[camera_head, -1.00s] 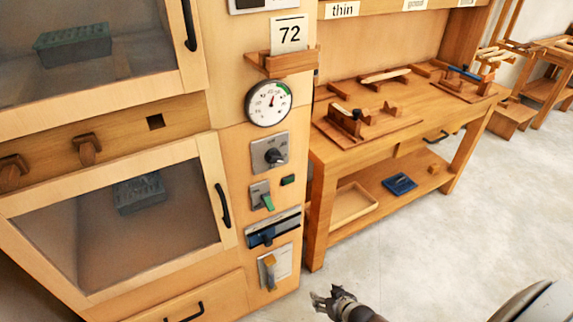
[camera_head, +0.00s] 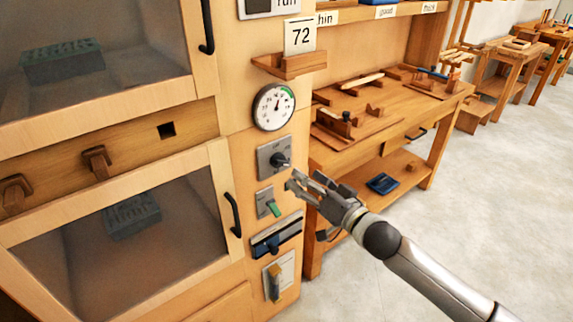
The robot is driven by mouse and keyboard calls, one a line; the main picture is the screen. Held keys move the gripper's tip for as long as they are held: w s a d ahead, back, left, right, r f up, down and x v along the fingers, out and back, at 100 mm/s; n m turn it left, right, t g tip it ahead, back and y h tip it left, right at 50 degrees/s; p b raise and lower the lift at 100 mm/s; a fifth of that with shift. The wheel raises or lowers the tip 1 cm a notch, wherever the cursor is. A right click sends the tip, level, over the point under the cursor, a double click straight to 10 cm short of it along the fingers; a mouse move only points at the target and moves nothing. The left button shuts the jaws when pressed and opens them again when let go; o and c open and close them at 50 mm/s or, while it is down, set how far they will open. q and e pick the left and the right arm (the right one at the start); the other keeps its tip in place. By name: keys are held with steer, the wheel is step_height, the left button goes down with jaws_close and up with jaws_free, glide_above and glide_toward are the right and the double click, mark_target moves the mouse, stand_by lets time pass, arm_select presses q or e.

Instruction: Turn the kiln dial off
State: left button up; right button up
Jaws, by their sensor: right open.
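The kiln dial (camera_head: 279,160) is a dark knob on a grey square plate on the kiln's wooden side panel, below a round gauge (camera_head: 274,107). The knob's pointer leans toward the lower right. Small markings on the plate are too small to read with certainty. My right gripper (camera_head: 298,184) is open and empty, with its fingers just below and to the right of the knob in the picture. I cannot tell whether they touch the panel. My left gripper is not in view.
Below the dial are a green-handled switch (camera_head: 270,205), a blue slider (camera_head: 275,243) and a yellow-handled switch (camera_head: 275,283). A small wooden shelf (camera_head: 288,65) with a "72" card juts out above the gauge. A workbench (camera_head: 385,110) stands to the right. Floor is clear at lower right.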

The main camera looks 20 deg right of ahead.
mark_target(284, 163)
steer(key=x, duration=0.8)
steer(key=shift+w+a, duration=0.3)
steer(key=shift+w, duration=0.3)
steer(key=shift+p, duration=0.3)
steer(key=c, duration=1)
